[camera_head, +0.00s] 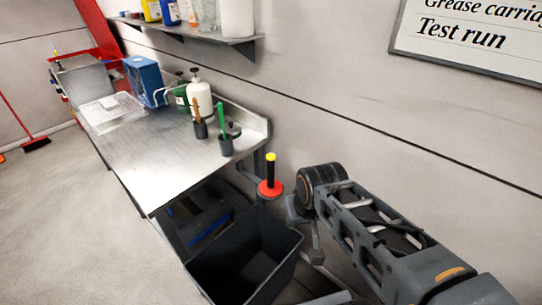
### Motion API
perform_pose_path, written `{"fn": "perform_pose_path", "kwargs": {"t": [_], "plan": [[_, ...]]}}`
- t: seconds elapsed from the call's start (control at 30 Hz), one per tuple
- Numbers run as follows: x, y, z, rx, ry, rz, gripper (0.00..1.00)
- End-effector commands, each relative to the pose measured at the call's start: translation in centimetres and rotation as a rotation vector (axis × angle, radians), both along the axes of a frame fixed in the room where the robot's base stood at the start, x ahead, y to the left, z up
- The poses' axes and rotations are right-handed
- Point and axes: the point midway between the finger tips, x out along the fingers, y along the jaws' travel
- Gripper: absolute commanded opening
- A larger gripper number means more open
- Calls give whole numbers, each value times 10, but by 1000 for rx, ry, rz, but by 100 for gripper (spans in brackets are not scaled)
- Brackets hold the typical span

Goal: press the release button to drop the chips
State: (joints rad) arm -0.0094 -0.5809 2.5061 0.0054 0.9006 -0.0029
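A red round piece with a yellow and black stem (271,178) stands just past the right end of the steel bench; it may be the release button, but I cannot tell for sure. My arm reaches in from the lower right. My gripper (304,222) seems to be below the arm's round dark joint, to the right of the red piece and apart from it in the picture. The fingers are small and partly hidden, so their opening is unclear. I cannot make out any chips. A dark open bin (286,274) stands below the red piece.
The steel bench (150,150) holds a white bottle (199,97), dark cups with tools (226,146), a blue box (144,78) and a clear tray (110,112). A shelf (190,34) and whiteboard (470,45) are on the wall.

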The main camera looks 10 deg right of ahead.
Motion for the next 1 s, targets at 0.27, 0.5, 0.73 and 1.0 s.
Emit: {"fn": "perform_pose_path", "kwargs": {"t": [0.27,0.5,0.73,1.0], "plan": [[0,0,0,0,0,0,20],[0,0,0,0,0,0,0],[0,0,0,0,0,0,0],[0,0,0,0,0,0,0]]}}
